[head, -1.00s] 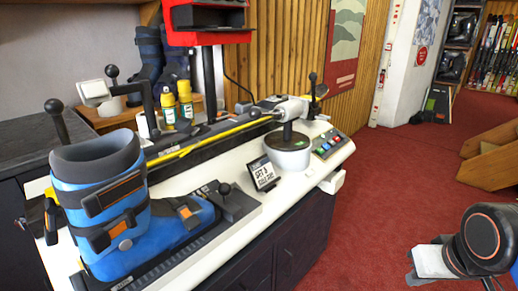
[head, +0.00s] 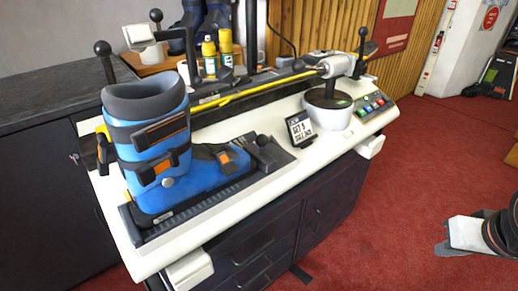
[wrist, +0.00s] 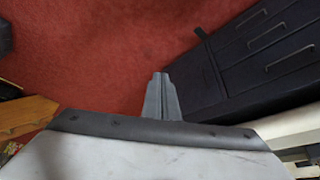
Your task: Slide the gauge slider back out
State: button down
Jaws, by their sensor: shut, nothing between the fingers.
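A blue ski boot (head: 205,183) with a grey cuff stands on a black gauge base (head: 190,222) along the front of the white bench. A dark slider block with a round knob (head: 262,141) sits at the boot's toe and appears to touch or nearly touch it. My gripper (head: 440,249) is at the right edge of the head view, over the red floor, well apart from the bench. In the wrist view, its two grey fingers (wrist: 161,92) lie together with nothing between them. No boot or slider shows in the wrist view.
A small sign (head: 300,130), a white pot (head: 328,112) and a button panel (head: 374,106) stand right of the slider. Upright levers and a yellow bar (head: 250,92) run behind. A white drawer-like block (head: 190,270) juts out at the front. The red floor (head: 400,200) is clear.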

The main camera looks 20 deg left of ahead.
dwell(0.3)
jog(key=c, duration=1.8)
grip_release()
jog(key=shift+w+a+r, duration=0.1)
jog(key=shift+r, duration=0.05)
jog(key=shift+o, duration=0.4)
jog(key=w+a+r+n+g, duration=0.1)
jog(key=w+a+r+n, duration=0.3)
jog(key=w+a+r, duration=0.3)
notch_tip(320, 180, up, 4)
jog(key=shift+w+a+f+y, duration=0.15)
jog(key=shift+w+a+y, duration=0.15)
jog(key=shift+w+a, duration=0.1)
notch_tip(320, 180, up, 16)
jog(key=n+g+h, duration=0.2)
jog(key=n, duration=0.7)
send_over(261, 135)
jog(key=s+a, duration=0.1)
jog(key=s, duration=0.2)
jog(key=w+f, duration=0.1)
jog(key=f, duration=0.4)
jog(key=w+f, duration=0.1)
jog(key=f, duration=0.5)
jog(key=w+d+f, duration=0.1)
jog(key=f, duration=0.5)
